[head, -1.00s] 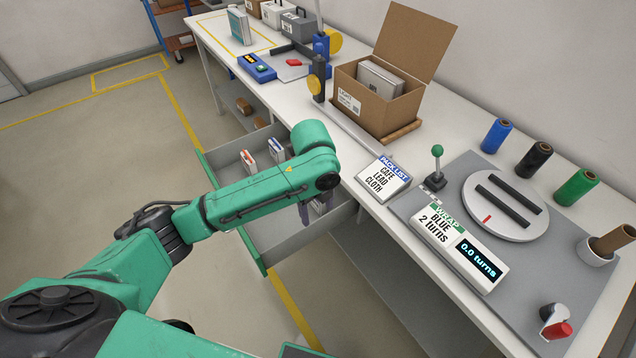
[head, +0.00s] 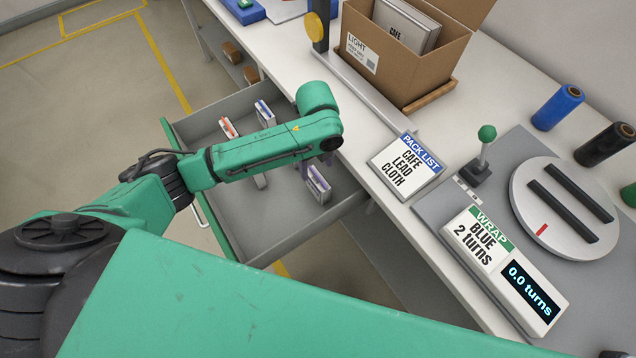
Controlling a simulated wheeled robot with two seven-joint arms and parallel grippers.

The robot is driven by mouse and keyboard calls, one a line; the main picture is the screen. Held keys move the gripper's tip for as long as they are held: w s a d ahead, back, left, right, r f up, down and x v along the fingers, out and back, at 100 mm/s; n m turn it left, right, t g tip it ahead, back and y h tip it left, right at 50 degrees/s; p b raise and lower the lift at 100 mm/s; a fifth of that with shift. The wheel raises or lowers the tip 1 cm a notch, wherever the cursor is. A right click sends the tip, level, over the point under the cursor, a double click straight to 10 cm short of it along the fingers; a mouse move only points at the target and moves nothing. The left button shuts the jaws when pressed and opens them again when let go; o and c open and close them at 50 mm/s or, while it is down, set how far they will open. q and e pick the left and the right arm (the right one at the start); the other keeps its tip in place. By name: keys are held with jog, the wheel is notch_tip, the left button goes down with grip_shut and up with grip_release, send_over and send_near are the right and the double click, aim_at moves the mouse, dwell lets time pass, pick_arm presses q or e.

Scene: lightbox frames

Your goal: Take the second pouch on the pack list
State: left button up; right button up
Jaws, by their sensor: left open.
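The pack list (head: 407,166) on the bench reads CAFE, LEAD, CLOTH. My left gripper (head: 326,159) is open and points down over the drawer's right side, near the purple-edged pouch. It is mostly hidden by my forearm, and I cannot tell whether it touches anything. My right gripper is not in view.
A cardboard box (head: 388,72) marked LIGHT stands open on the bench with a CAFE item (head: 402,28) inside. The wrap station has a turntable (head: 565,212), a green-knobbed lever (head: 484,150) and a display (head: 507,268) reading 0.0 turns. Blue (head: 558,107) and black (head: 604,145) rolls stand behind.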

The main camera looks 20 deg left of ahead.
aim_at(318, 184)
pick_arm(q)
jog(key=f, duration=0.9)
jog(key=shift+s+d+p, duration=0.2)
jog(key=shift+p, duration=0.15)
grip_shut()
